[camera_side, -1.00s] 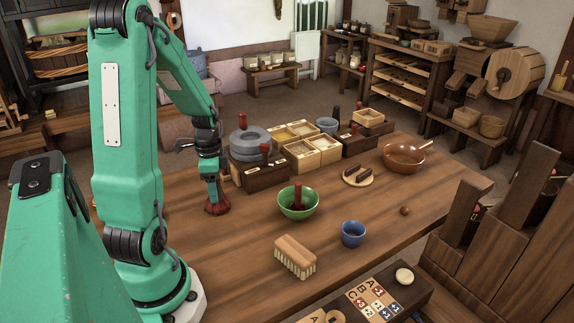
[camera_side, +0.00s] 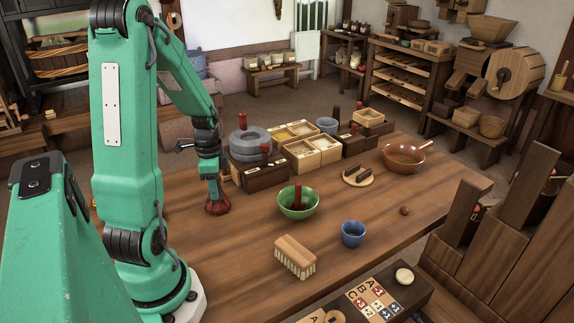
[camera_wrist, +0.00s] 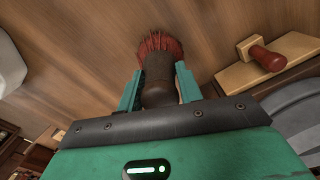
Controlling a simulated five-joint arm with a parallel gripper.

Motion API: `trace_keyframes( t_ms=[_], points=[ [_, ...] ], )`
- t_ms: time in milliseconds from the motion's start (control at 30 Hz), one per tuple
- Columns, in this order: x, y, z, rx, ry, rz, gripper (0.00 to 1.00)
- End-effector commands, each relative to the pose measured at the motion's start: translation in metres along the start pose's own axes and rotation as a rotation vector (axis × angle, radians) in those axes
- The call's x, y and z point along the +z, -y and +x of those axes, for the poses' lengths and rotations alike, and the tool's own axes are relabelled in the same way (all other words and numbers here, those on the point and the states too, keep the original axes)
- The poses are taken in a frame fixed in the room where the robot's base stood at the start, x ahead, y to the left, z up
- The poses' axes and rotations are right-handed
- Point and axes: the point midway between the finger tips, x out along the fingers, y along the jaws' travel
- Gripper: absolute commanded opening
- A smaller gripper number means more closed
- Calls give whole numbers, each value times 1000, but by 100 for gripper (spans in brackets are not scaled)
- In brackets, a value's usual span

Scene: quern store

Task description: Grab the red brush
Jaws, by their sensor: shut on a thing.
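The red brush (camera_side: 217,206) has dark red bristles and stands bristles-down at the tabletop in the side view, under my gripper (camera_side: 212,178). Whether its bristles touch the wood cannot be told for sure. In the wrist view the brush (camera_wrist: 160,52) shows its red bristles and a dark rounded handle between the two green fingers of my gripper (camera_wrist: 158,85). The fingers are shut on the handle from both sides. Most of the handle is hidden in the side view.
On the wooden table (camera_side: 370,215) are a green bowl (camera_side: 298,204) with a red-handled thing, a wooden scrubbing brush (camera_side: 295,255), a blue cup (camera_side: 353,234) and a brown pan (camera_side: 404,157). A grey quern (camera_side: 250,144) and divided boxes (camera_side: 302,157) stand close behind my gripper.

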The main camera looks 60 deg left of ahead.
Motion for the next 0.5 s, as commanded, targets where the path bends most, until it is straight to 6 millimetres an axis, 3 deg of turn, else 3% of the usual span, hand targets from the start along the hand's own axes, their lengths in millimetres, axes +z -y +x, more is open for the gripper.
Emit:
trace_keyframes(
  t_ms=[267,500],
  points=[
    [0,0,-6,-1,0,0,10],
    [0,1,-27,-5,-1,0,10]
  ],
)
